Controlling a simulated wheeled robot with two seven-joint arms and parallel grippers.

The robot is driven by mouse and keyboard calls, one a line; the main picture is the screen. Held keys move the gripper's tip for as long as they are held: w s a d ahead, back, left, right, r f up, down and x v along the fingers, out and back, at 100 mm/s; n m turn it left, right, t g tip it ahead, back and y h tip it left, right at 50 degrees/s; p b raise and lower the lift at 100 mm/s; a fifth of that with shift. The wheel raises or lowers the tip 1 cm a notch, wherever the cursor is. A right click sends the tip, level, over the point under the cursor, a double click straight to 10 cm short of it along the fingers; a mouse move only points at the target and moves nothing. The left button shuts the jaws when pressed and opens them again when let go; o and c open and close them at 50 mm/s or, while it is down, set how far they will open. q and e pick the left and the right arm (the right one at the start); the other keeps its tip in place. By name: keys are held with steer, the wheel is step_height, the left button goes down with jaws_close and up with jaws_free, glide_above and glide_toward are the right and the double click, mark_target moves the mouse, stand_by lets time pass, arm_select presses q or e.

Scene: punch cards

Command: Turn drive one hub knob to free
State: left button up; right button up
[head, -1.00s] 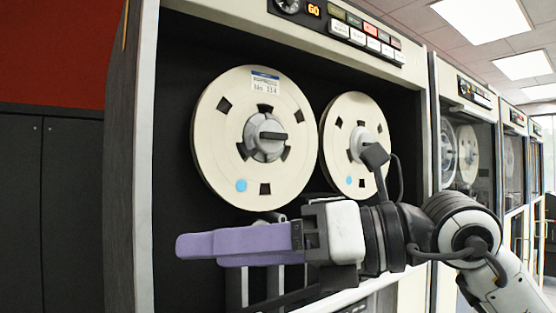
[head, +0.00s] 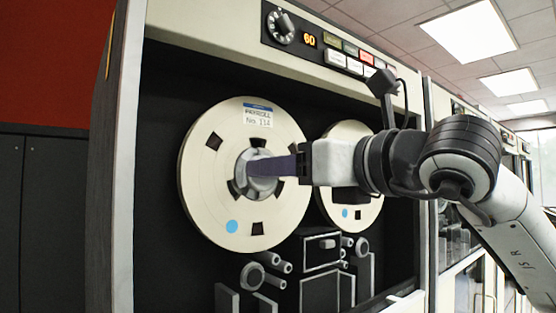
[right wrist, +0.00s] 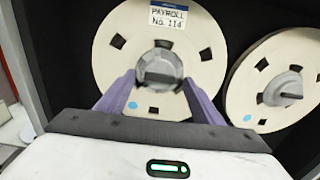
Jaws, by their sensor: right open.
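The hub knob (right wrist: 159,77) of the left reel is a grey disc with a dark bar handle lying level in the right wrist view. It sits at the centre of the cream reel (head: 210,190) labelled PAYROLL No. 114. My right gripper (right wrist: 158,85) has purple fingers, open, one on each side of the hub in the right wrist view. In the head view the right gripper (head: 254,167) reaches in from the right and its fingers hide part of the hub. I cannot tell whether the fingers touch it. My left gripper is not in view.
A second cream reel (right wrist: 240,100) with its own hub knob (right wrist: 284,90) stands close on the right. Rollers and a black head block (head: 320,245) sit below the reels. The cabinet frame edge (head: 130,170) is at the left. A control panel (head: 330,50) runs above.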

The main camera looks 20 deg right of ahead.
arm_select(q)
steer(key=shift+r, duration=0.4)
arm_select(e)
steer(key=shift+x, duration=0.95)
steer(key=shift+c, duration=0.4)
steer(key=c, duration=1)
steer(key=shift+o, duration=0.2)
